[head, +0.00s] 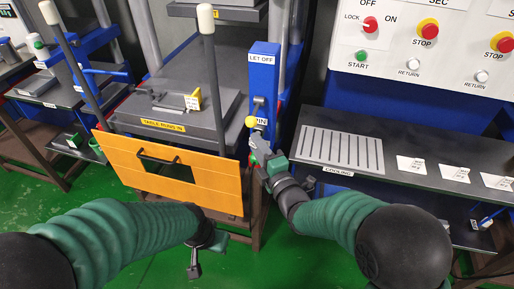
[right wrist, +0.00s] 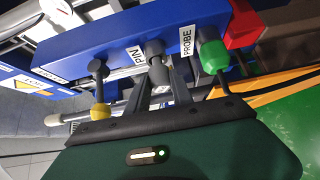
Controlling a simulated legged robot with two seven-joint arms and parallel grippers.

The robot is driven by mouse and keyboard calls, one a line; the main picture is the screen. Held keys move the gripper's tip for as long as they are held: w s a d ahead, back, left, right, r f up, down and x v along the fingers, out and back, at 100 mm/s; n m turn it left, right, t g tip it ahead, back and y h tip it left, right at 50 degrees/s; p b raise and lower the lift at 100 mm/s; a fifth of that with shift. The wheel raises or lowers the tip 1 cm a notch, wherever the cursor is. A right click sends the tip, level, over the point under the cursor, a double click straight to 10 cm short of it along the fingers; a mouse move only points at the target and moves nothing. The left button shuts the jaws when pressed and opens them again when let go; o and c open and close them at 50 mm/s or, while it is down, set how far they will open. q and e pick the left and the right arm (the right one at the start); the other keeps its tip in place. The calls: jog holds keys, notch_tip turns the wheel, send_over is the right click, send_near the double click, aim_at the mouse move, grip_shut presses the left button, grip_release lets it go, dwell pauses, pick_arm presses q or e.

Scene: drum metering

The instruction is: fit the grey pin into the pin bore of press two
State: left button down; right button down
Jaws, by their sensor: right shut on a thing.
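The grey pin (right wrist: 154,50) shows its dark grey head at the PIN label on a blue block (right wrist: 130,45) in the right wrist view. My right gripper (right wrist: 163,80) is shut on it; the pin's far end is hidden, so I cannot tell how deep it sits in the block. In the head view my right gripper (head: 259,152) is at the lower part of the blue column (head: 263,75), below the PIN label. My left gripper (head: 194,264) hangs low in front of the orange guard, away from the pin; its jaws are unclear. I cannot make out a pin bore.
A yellow-knobbed lever (right wrist: 100,110) and a green-headed probe (right wrist: 213,57) flank the pin closely. The orange guard (head: 125,155) stands to the left of my right gripper. A dark bench with a cooling rack (head: 340,150) lies to the right, beneath a control panel (head: 430,50).

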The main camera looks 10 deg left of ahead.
jog(key=shift+w, duration=0.85)
jog(key=c, duration=1)
grip_release()
jog(key=shift+c, duration=0.2)
jog(key=p+v, duration=0.4)
jog(key=v, duration=1.3)
jog(key=shift+p, duration=0.3)
jog(key=shift+w, duration=0.15)
